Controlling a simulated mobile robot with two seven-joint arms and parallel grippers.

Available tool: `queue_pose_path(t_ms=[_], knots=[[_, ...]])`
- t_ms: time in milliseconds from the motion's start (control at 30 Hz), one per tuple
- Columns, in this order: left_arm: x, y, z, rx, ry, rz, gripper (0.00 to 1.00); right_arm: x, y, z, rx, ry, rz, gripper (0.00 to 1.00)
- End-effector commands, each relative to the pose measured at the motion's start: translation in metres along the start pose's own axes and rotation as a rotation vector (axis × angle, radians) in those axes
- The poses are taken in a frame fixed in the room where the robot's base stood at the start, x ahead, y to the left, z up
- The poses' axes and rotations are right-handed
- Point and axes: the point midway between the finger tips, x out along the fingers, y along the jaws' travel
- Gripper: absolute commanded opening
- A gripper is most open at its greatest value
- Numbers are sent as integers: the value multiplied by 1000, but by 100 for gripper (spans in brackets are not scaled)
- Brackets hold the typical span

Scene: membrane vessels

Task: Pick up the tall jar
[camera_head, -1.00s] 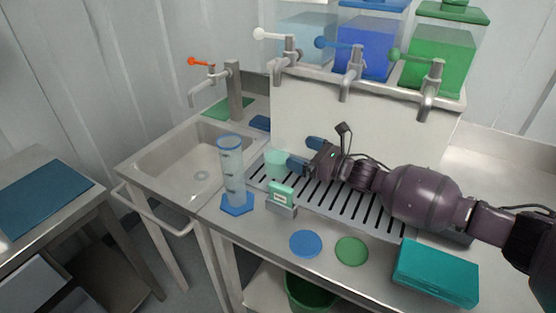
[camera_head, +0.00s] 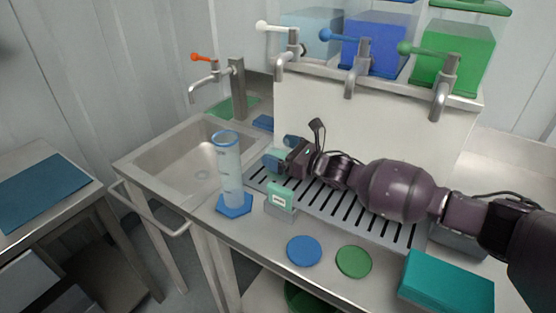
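The tall jar (camera_head: 230,178) is a clear, pale-blue cylinder with a blue rim. It stands upright on a blue hexagonal base (camera_head: 235,206) at the front edge of the counter, right of the sink. My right gripper (camera_head: 282,153) comes in from the right, behind and to the right of the jar and apart from it. Its two blue fingertips are spread. A mint-green cup (camera_head: 279,155) is mostly hidden at these fingers; I cannot tell if they touch it. My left gripper is not in view.
A small mint-and-grey device (camera_head: 281,198) stands close right of the jar. A blue disc (camera_head: 304,250), a green disc (camera_head: 353,261) and a teal box (camera_head: 446,281) lie along the front. The slotted drain tray (camera_head: 340,212) is under my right arm. Taps overhang behind.

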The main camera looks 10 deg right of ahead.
Motion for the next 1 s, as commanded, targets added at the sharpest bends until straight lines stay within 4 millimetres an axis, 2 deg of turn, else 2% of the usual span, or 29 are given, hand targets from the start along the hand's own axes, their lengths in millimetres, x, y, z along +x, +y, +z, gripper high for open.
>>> queue_pose_path(t_ms=[33,333,567,667,1000], knots=[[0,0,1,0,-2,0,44,0,0,0,0,0,0,91],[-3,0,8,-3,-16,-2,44,0,0,0,0,0,0,45],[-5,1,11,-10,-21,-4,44,0,0,1,0,-1,0,43],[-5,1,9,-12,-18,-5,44,0,0,8,-1,-3,1,43],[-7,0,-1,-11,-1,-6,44,0,-1,68,-6,-5,1,43]])
